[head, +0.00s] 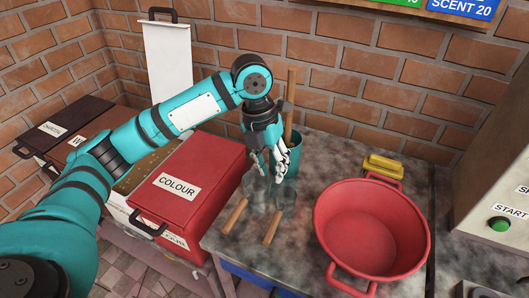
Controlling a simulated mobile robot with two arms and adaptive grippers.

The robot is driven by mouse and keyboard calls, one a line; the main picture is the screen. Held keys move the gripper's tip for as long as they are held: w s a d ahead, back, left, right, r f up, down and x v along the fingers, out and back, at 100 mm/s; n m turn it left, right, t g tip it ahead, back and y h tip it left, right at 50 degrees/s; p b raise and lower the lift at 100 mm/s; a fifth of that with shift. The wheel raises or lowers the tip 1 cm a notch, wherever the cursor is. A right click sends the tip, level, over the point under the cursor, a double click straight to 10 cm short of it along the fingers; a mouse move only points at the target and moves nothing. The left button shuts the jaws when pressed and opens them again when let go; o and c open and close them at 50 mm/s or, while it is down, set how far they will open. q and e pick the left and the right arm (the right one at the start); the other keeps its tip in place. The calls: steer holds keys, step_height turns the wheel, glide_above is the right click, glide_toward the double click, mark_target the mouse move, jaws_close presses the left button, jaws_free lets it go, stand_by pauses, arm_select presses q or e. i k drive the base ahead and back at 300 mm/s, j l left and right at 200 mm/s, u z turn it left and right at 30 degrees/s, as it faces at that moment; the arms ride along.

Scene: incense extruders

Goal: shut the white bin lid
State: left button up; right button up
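The white bin lid (168,62) stands raised, nearly upright, near the brick wall, with a black handle at its top edge. The white bin (115,208) below it is open, and brown contents (139,168) show between my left arm and the red bin. My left arm crosses in front of the bin and hides part of it. My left gripper (280,172) points down over the worktop, right of the red bin and well away from the lid. Whether its fingers are apart is unclear. My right gripper is not in view.
A red bin labelled COLOUR (190,180) has its lid shut. A dark-lidded bin (66,122) is at the far left. A teal pot (293,157) with a wooden stick, scoops with wooden handles (271,228), a red basin (371,228) and a yellow object (383,165) crowd the worktop.

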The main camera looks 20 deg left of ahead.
mark_target(168, 48)
steer(key=u, duration=1.35)
